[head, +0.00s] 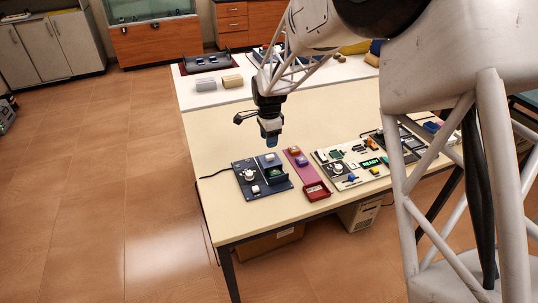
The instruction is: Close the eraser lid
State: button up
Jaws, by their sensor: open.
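My gripper (270,138) hangs pointing down above the back of a dark blue panel (242,165). It looks empty, with open space under its fingertips. The panel lies near the table's front left and carries a round white knob (249,175), a small white block (255,189), a grey-blue block (269,158) and a dark box with green inside (276,174). To its right is a long maroon panel (296,168) with a red tray (317,192) at its front end. I cannot tell which part is the eraser lid or how far open it stands.
A pale board with green and black parts (335,170) lies right of the maroon panel. A black cable (216,174) runs left from the blue panel. Grey and tan blocks (232,81) stand at the back.

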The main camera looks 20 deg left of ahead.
aim_at(269, 156)
jog(key=shift+f, duration=3.85)
grip_shut()
